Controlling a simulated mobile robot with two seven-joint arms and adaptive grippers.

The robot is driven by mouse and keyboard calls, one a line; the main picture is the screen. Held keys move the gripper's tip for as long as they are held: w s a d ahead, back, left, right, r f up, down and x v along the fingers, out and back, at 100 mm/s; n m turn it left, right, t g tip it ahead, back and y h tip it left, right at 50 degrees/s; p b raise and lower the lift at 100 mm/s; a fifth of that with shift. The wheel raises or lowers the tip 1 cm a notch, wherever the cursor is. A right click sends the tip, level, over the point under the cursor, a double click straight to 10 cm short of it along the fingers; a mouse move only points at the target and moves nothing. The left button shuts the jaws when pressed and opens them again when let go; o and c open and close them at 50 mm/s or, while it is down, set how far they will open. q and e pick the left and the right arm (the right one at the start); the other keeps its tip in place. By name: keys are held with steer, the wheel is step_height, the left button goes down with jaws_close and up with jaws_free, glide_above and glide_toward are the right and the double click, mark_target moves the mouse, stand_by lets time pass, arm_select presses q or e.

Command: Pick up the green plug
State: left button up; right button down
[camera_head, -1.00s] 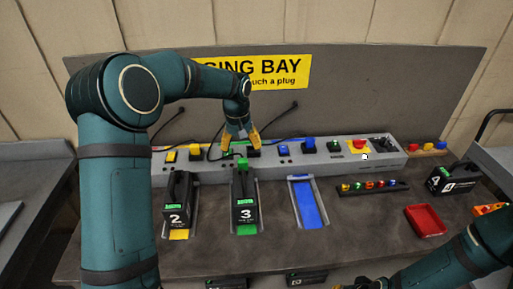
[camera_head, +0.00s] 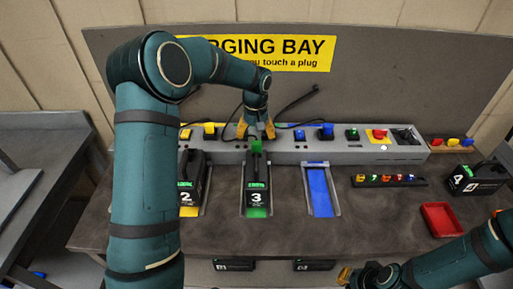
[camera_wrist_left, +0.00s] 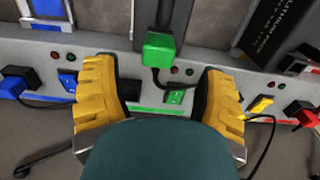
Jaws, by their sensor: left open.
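The green plug (camera_head: 256,146) is at the back end of battery 3 (camera_head: 257,187), against the grey charging rail, in the head view. In the left wrist view the green plug (camera_wrist_left: 158,50) is a bright green block with a black cable, at top centre. My left gripper (camera_head: 256,129) is open above the rail, just behind the plug. In the wrist view its yellow fingers (camera_wrist_left: 158,85) stand apart, left and right of the plug's line, and the plug shows between and beyond the tips, untouched. My right gripper (camera_head: 348,276) shows only partly at the bottom edge.
Battery 2 (camera_head: 187,184) is left of battery 3; an empty blue dock (camera_head: 320,190) is right. A red tray (camera_head: 441,220) and battery 4 (camera_head: 472,180) are at right.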

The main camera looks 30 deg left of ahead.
mark_target(256, 142)
arm_select(q)
steer(key=f, duration=0.4)
steer(key=shift+s+d+f, duration=0.15)
steer(key=shift+d+f, duration=0.05)
steer(key=shift+f, duration=0.1)
jaws_close()
